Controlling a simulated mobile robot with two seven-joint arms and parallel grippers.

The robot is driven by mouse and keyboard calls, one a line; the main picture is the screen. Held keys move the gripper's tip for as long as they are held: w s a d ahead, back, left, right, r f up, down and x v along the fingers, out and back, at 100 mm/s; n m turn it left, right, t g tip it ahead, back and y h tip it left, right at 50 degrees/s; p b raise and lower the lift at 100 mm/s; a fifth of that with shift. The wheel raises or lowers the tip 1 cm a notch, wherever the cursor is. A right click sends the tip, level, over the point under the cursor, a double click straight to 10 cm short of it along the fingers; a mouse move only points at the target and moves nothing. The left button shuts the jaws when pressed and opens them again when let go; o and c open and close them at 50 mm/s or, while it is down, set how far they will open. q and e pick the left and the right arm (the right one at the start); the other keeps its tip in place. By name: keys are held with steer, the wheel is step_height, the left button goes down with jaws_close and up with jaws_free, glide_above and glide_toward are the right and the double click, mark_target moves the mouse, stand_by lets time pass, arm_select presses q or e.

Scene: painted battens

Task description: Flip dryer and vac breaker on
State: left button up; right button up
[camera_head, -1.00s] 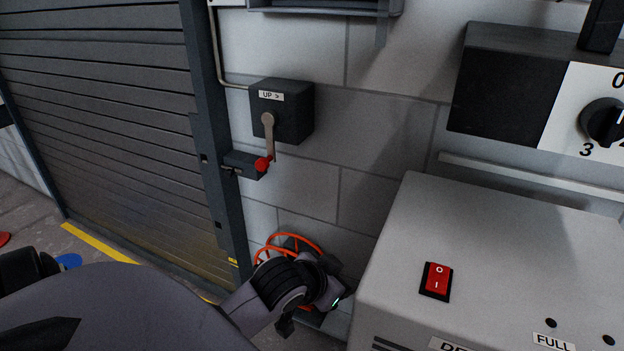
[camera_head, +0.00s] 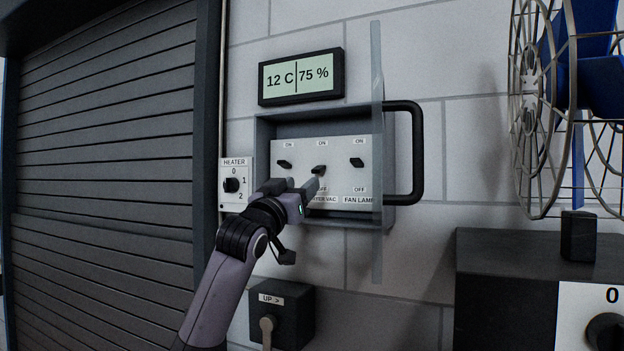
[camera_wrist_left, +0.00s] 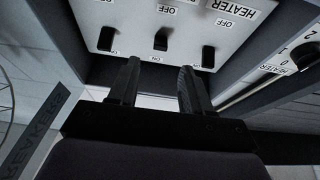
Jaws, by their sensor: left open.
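An open breaker box (camera_head: 262,131) on the wall holds a pale panel with three dark switches in a row. The middle switch (camera_head: 319,170) stands above a partly hidden label ending in "VAC". Its lever sits slightly lower than the left switch (camera_head: 284,163) and the right switch (camera_head: 357,162), which are nearer their ON labels. My left gripper (camera_head: 313,186) is open and empty just below the middle switch. In the left wrist view, its fingers (camera_wrist_left: 158,85) point toward the middle switch (camera_wrist_left: 160,39); contact cannot be told. My right gripper is out of view.
The box's open door with a black handle (camera_head: 416,153) stands out on the right. A heater dial (camera_head: 231,185) is at the left, a display (camera_head: 300,77) above and an "UP" lever box (camera_head: 292,310) below. A wire-caged fan (camera_head: 527,110) is at far right.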

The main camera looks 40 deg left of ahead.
mark_target(315, 170)
arm_select(q)
steer(key=shift+p+x, duration=1.55)
steer(key=shift+x, duration=2)
steer(key=shift+r, duration=0.1)
jaws_close()
